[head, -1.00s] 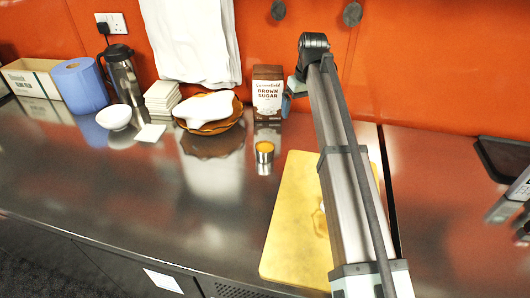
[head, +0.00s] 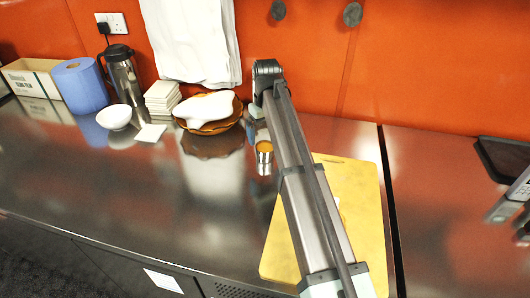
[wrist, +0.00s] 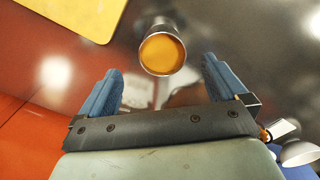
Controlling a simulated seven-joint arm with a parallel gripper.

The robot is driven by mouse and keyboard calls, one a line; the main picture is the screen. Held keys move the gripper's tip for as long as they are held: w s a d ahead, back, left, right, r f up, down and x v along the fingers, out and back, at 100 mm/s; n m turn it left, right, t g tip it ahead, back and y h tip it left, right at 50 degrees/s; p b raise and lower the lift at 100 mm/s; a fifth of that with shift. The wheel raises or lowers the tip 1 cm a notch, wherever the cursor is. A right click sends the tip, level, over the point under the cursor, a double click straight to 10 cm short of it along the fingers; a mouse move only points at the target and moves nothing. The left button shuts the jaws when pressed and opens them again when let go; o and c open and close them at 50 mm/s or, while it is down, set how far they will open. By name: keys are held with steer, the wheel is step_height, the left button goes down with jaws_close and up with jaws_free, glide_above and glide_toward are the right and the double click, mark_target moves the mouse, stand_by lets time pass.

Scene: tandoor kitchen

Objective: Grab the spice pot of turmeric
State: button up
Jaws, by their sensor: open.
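The spice pot of turmeric (head: 265,158) is a small steel cup with orange-yellow powder, standing on the steel counter left of the yellow board. In the head view the fingers are mostly hidden behind my arm.
A yellow cutting board (head: 358,185) lies right of the pot, partly under my arm. Brown dishes with a white cloth (head: 210,108) stand behind left. A white bowl (head: 114,117), napkins (head: 162,97) and a flask (head: 122,75) are farther left. The counter's front left is clear.

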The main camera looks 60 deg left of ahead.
mark_target(265, 146)
steer(key=shift+s+f, duration=0.15)
steer(key=shift+f, duration=3.25)
steer(key=c, duration=1.1)
steer(key=shift+a+r, duration=0.1)
steer(key=shift+r, duration=0.05)
steer(key=shift+c, duration=0.2)
